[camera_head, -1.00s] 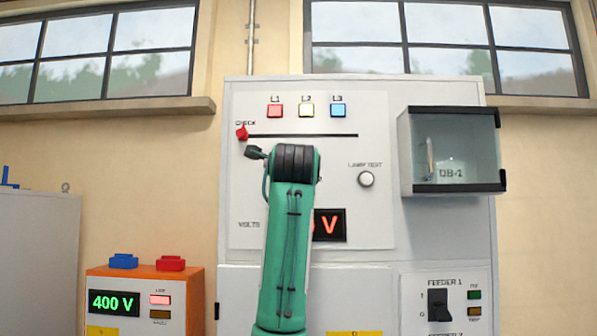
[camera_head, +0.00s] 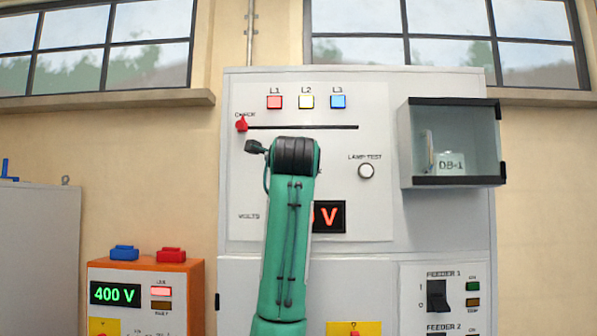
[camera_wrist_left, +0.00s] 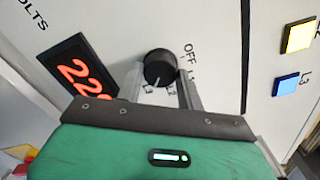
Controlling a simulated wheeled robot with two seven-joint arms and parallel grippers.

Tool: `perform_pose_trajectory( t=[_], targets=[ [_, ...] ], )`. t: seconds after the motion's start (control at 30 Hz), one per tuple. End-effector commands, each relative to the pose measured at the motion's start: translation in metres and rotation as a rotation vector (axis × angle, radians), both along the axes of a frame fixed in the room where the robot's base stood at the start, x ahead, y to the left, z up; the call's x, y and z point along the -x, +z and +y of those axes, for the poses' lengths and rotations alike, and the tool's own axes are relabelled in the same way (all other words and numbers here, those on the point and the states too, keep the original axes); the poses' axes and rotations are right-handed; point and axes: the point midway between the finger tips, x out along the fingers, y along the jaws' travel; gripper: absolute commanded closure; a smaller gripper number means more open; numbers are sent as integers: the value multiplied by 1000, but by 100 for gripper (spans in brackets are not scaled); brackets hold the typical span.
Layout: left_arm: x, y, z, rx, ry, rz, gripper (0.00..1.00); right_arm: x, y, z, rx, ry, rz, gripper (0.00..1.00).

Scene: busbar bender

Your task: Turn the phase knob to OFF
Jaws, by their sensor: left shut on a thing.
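The phase knob (camera_wrist_left: 159,66) is a round black knob on the white panel, seen in the left wrist view. Labels OFF, L1, L2 and L3 stand around it, with OFF to its upper right. A white pointer mark shows on its lower side, toward the L3 and L2 labels. My left gripper (camera_wrist_left: 162,76) is shut on the knob, one grey finger on each side. In the head view, my green left arm hides the knob and the gripper. My right gripper is in neither view.
A red VOLTS display (camera_wrist_left: 77,72) sits beside the knob. The panel (camera_head: 370,110) also carries L1, L2, L3 lamps (camera_head: 306,102), a red CHECK slider (camera_head: 241,124) and a LAMP TEST button (camera_head: 366,171). A clear-fronted DB-1 box (camera_head: 455,140) juts out at right.

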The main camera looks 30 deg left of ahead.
Motion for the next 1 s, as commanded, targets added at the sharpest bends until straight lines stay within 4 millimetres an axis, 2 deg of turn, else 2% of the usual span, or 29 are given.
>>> perform_pose_trajectory(
  t=[0.27,1.0],
  targets=[
    [0,-1,0,152,1,-89,85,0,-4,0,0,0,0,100],
    [-1,-1,-1,751,0,-455,85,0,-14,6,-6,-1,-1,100]
  ],
)
